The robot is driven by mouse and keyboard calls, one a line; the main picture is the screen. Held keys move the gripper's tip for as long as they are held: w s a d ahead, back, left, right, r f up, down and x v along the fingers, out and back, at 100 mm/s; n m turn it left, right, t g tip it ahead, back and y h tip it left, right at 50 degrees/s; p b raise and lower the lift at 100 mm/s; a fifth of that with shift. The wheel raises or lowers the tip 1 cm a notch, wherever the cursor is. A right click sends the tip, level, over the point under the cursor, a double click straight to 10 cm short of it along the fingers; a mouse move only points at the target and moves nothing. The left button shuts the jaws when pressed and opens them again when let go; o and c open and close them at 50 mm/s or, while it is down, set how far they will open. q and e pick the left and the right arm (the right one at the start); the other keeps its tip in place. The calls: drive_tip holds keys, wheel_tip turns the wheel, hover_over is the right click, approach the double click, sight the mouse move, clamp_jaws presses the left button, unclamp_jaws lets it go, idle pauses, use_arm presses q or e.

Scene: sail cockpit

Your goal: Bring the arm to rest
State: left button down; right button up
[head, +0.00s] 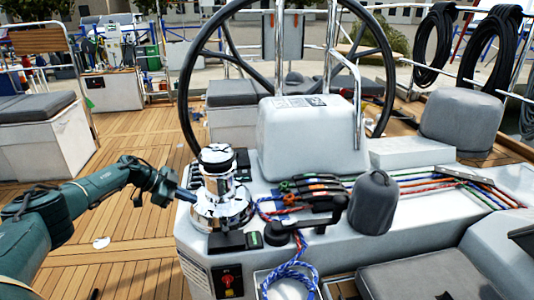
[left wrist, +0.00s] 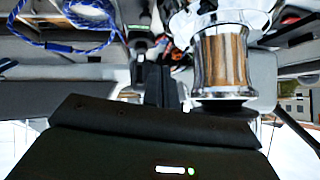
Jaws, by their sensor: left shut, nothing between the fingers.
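My left arm (head: 100,185) is dark green and reaches in from the left, over the deck side of the cockpit console. My left gripper (head: 186,195) is at its end, shut and empty, with its tip close beside the chrome winch (head: 220,185). I cannot tell whether it touches the winch. In the left wrist view the dark fingers of the gripper (left wrist: 160,88) point away from the black wrist housing, and the winch (left wrist: 222,60) stands to their right. My right gripper is not in view.
The white console (head: 205,250) carries rope clutches (head: 308,186), a grey-covered winch (head: 373,203) and a blue rope coil (head: 290,278). A large steering wheel (head: 186,85) stands behind. The teak deck (head: 130,225) at left is mostly clear.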

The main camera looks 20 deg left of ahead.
use_arm(q)
drive_tip(key=shift+d, duration=0.1)
drive_tip(key=w+d+f+t+h, duration=0.1)
drive_tip(key=d+f+t, duration=0.15)
drive_tip(key=d, duration=0.75)
drive_tip(key=w+d+f+t+h, duration=0.15)
drive_tip(key=d+f, duration=0.25)
drive_tip(key=d, duration=0.7)
drive_tip(key=s+d+n+t+y, duration=0.3)
drive_tip(key=s+d+n+y, duration=0.15)
drive_tip(key=d, duration=0.55)
drive_tip(key=s+a+n+g+y, duration=0.25)
drive_tip(key=s+g, duration=0.25)
drive_tip(key=s, duration=1.1)
drive_tip(key=s+a+n+g+y, duration=0.25)
drive_tip(key=s+n+g, duration=0.2)
drive_tip(key=s, duration=1.15)
drive_tip(key=w+d+f+m+t+h, duration=0.2)
drive_tip(key=w+d+f+t+h, duration=0.1)
drive_tip(key=w+d+f+t, duration=0.2)
drive_tip(key=shift+w+d+f+t+p, duration=0.3)
drive_tip(key=shift+w+d+t+p, duration=0.1)
drive_tip(key=shift+d+t, duration=0.5)
